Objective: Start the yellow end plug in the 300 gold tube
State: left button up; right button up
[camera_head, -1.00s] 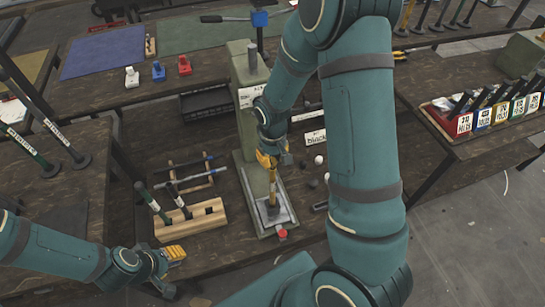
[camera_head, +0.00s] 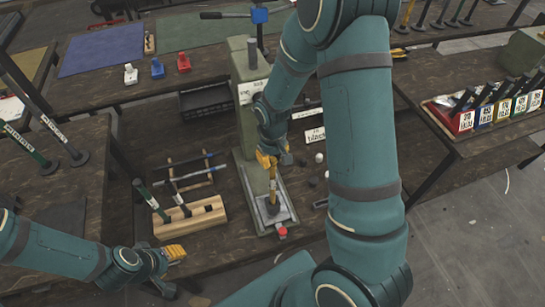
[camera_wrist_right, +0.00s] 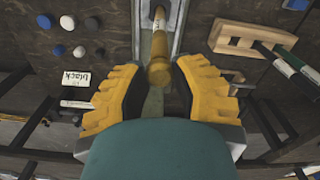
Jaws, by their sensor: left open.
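A gold tube (camera_wrist_right: 160,45) shows in the right wrist view, end-on and long, over the press plate (camera_head: 284,220). Its near end is a wider, darker gold round part; I cannot tell whether that is the yellow end plug. My right gripper (camera_wrist_right: 158,72) is open, with its yellow fingers on either side of that near end and a gap on both sides. In the head view my right gripper (camera_head: 270,160) is at the green press (camera_head: 250,115), partly behind my arm. My left gripper (camera_head: 178,254) is at the lower left, open and away from the press.
Blue, white and dark round plugs (camera_wrist_right: 68,22) lie beside the press near a "black" label (camera_wrist_right: 76,79). A wooden rack (camera_head: 192,219) with dark-handled tools stands left of the press. A red knob (camera_head: 282,233) is at the plate's front. Coloured labelled bins (camera_head: 465,122) stand at right.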

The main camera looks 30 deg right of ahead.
aim_at(273, 159)
jog(key=o, duration=0.4)
jog(key=shift+r, duration=0.1)
notch_tip(273, 159, up, 12)
jog(key=shift+f, duration=0.1)
dwell(0.7)
jog(key=s+a+f+y, duration=0.1)
jog(key=s+a+f, duration=0.2)
jog(key=a+f, duration=0.2)
jog(key=s+a+f+m+t+y, duration=0.1)
jog(key=s+a+f, duration=0.2)
jog(key=a+f, duration=0.3)
jog(key=s+a+f+m+y, duration=0.1)
jog(key=s+a+f, duration=0.2)
jog(key=a+f, duration=0.3)
jog(key=shift+s+a+f+t+y, duration=0.1)
jog(key=shift+s+f+t+y, duration=0.1)
jog(key=shift+f, duration=0.75)
jog(key=shift+s+a+f+t+y, duration=0.1)
jog(key=shift+s+f+t+y, duration=0.1)
jog(key=shift+f, duration=0.75)
